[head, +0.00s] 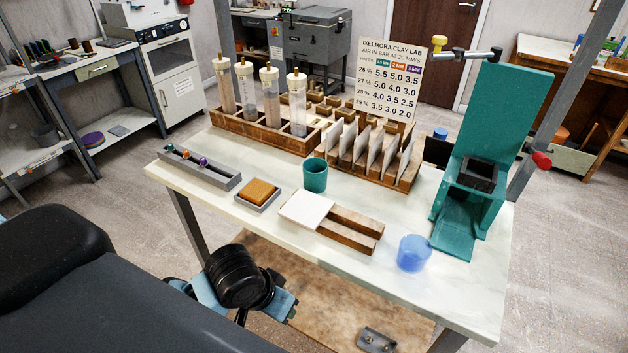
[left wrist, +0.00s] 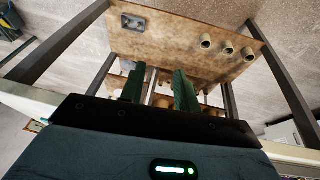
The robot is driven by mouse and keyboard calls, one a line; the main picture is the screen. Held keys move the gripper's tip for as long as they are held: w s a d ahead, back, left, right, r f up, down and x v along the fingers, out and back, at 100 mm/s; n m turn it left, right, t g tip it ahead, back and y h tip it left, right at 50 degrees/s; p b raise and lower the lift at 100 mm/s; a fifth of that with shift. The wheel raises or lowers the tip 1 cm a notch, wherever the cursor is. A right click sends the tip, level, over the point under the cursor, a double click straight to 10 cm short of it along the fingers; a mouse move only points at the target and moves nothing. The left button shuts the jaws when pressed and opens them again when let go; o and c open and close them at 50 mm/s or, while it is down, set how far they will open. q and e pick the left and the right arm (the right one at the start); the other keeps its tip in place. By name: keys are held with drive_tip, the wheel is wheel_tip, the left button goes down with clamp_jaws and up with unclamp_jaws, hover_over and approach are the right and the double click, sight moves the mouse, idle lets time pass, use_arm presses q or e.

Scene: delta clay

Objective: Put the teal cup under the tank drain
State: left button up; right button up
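The teal cup (head: 314,176) stands upright on the pale tabletop (head: 350,262), near its middle, behind a white tile. A tap-like fitting with a yellow knob (head: 440,54) shows above the back right of the table; I cannot tell whether it is the tank drain. My left gripper (left wrist: 158,88) is open and empty, its two dark green fingers apart in the left wrist view. In the head view my left wrist (head: 238,278) is low in front of the table's front edge, away from the cup; its fingers are hidden there. My right gripper is not in view.
A teal stand (head: 490,150) is at the right, with a translucent blue cup (head: 413,253) nearby. A wooden block (head: 350,228) with a white tile (head: 306,208), an orange block (head: 258,191), a grey tray (head: 200,167), and a rack of tubes (head: 262,130) surround the teal cup.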

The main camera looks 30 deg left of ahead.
use_arm(q)
drive_tip(key=s+f, duration=0.6)
drive_tip(key=s, duration=0.4)
wheel_tip(320, 180, down, 9)
drive_tip(key=d+m+t, duration=0.1)
drive_tip(key=t, duration=0.4)
drive_tip(key=shift+w+t, duration=0.4)
drive_tip(key=shift+o, duration=0.5)
drive_tip(key=shift+d+f, duration=0.1)
drive_tip(key=shift+f, duration=0.05)
